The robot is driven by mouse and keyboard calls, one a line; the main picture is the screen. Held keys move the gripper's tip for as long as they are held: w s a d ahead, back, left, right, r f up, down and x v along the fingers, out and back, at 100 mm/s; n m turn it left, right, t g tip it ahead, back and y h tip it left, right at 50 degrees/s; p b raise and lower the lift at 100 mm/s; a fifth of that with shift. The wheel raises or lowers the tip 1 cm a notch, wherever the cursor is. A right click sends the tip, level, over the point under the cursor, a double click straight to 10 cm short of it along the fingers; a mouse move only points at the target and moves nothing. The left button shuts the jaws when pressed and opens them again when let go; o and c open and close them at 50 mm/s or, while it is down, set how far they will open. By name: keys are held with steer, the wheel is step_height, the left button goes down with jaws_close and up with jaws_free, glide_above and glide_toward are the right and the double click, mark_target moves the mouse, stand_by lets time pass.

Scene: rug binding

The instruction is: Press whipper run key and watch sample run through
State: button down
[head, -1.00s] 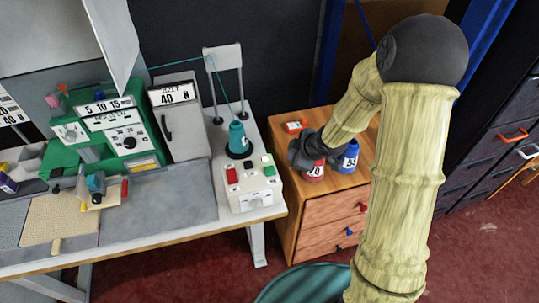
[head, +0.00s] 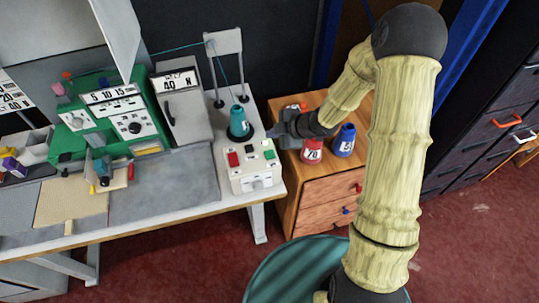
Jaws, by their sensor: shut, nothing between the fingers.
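The green whipper machine (head: 110,115) stands at the back of the bench. A small beige sample (head: 112,177) lies at its front, beside a larger beige piece (head: 70,203). A white control box (head: 253,181) at the bench's right end has a red key (head: 233,160) and a green key (head: 269,154). No label on these keys is readable, so I cannot tell which one is the run key. My gripper (head: 271,131) is shut and empty. It points left, beside the teal thread cone (head: 239,123) and just behind the green key, apparently apart from both.
A wooden drawer cabinet (head: 322,203) stands right of the bench, with a red cone (head: 312,151) and a blue cone (head: 344,141) on top. A grey unit marked 40 (head: 183,115) stands beside the machine. A teal thread runs over a stand (head: 227,42).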

mark_target(273, 155)
steer(key=shift+f+b, duration=2.9)
steer(key=shift+f, duration=0.75)
steer(key=shift+f+b, duration=0.4)
